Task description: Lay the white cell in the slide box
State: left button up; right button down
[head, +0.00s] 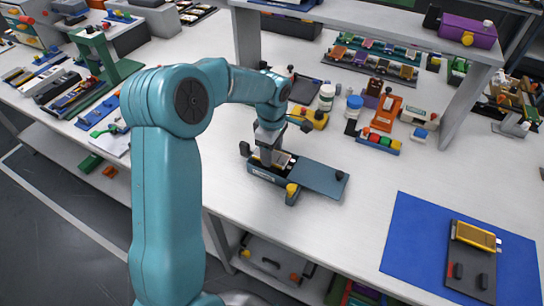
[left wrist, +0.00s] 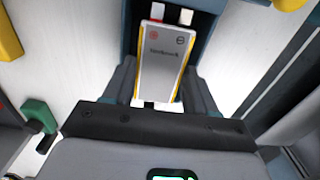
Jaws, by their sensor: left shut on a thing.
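The white cell (left wrist: 163,60) is a flat silver-white pouch with yellow edges and two tabs at its far end. It lies between the fingers of my left gripper (left wrist: 160,92), which is shut on it. In the head view my left gripper (head: 268,150) points down at the left, open part of the blue-grey slide box (head: 262,174), whose lid (head: 322,178) extends to the right. In the left wrist view the cell's tab end is over the box's dark inside (left wrist: 140,15). I cannot tell whether the cell touches the floor. My right gripper is not in view.
A blue mat (head: 405,235) at the right bears a dark holder with a yellow-edged piece (head: 474,236). White jars (head: 326,97), an orange device (head: 385,113) and a yellow tool (head: 314,119) stand behind the box.

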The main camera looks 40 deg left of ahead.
pick_arm(q)
notch_tip(320, 180, down, 3)
jog(key=shift+w, duration=0.1)
jog(key=shift+r, duration=0.1)
jog(key=shift+f, duration=0.3)
jog(key=o, duration=0.7)
jog(key=shift+r, duration=0.1)
jog(key=shift+r, duration=0.1)
